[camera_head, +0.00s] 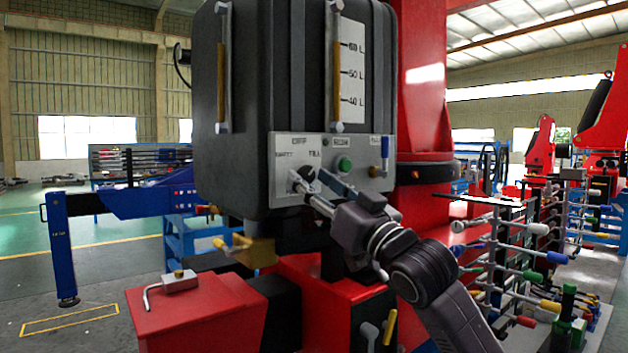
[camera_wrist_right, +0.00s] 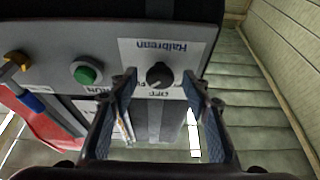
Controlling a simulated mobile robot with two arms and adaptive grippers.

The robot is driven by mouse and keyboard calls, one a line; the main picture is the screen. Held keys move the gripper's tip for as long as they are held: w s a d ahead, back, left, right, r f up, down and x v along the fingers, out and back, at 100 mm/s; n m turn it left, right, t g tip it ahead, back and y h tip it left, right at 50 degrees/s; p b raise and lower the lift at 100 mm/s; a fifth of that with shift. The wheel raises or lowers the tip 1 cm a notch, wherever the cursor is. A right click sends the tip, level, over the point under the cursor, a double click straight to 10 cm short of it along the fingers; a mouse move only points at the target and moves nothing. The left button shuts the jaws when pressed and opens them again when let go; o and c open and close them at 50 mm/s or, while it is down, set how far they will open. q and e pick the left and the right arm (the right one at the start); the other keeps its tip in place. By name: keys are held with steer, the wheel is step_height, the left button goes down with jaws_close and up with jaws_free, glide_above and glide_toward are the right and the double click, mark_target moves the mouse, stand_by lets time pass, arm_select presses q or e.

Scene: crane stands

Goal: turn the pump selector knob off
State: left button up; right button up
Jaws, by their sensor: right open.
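The pump selector knob (camera_wrist_right: 159,75) is a round black knob on a pale label plate, with OFF printed beside it, upside down in the right wrist view. In the head view the knob (camera_head: 306,173) sits on the label plate at the front of the dark tank, partly behind my gripper. My right gripper (camera_head: 318,190) is in front of the plate. In the right wrist view its two open fingers (camera_wrist_right: 160,82) stand on either side of the knob, with gaps visible. Which label the knob points to is too small to tell. My left gripper is not in view.
A green button (camera_head: 344,165) and a blue-handled lever (camera_head: 385,150) are right of the knob. The dark tank (camera_head: 270,80) has a level gauge. A brass valve (camera_head: 262,250) is below. A red box (camera_head: 200,310) stands at lower left, and a tool rack (camera_head: 510,250) at right.

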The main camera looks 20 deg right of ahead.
steer(key=shift+w+f, duration=0.1)
steer(key=c, duration=1.1)
steer(key=shift+d+r+n+g+y+p, duration=0.1)
steer(key=shift+r+n+g+y+p, duration=0.15)
steer(key=shift+n+y+p, duration=0.5)
steer(key=shift+c, duration=0.2)
steer(key=n+g+y+p, duration=0.1)
steer(key=n+p, duration=0.2)
steer(key=p, duration=0.1)
steer(key=n+g+y+p, duration=0.1)
steer(key=n+p, duration=0.2)
steer(key=p, duration=0.2)
steer(key=n+g+y+p, duration=0.1)
steer(key=n+p, duration=0.3)
steer(key=shift+w+d+r, duration=0.1)
steer(key=shift+d+r, duration=0.15)
arm_select(q)
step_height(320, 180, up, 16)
steer(key=p, duration=0.2)
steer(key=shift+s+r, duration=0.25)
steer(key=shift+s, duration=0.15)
arm_select(e)
steer(key=shift+f+n+g, duration=0.25)
steer(key=shift+n, duration=0.3)
steer(key=o, duration=1.1)
steer(key=shift+o, duration=0.2)
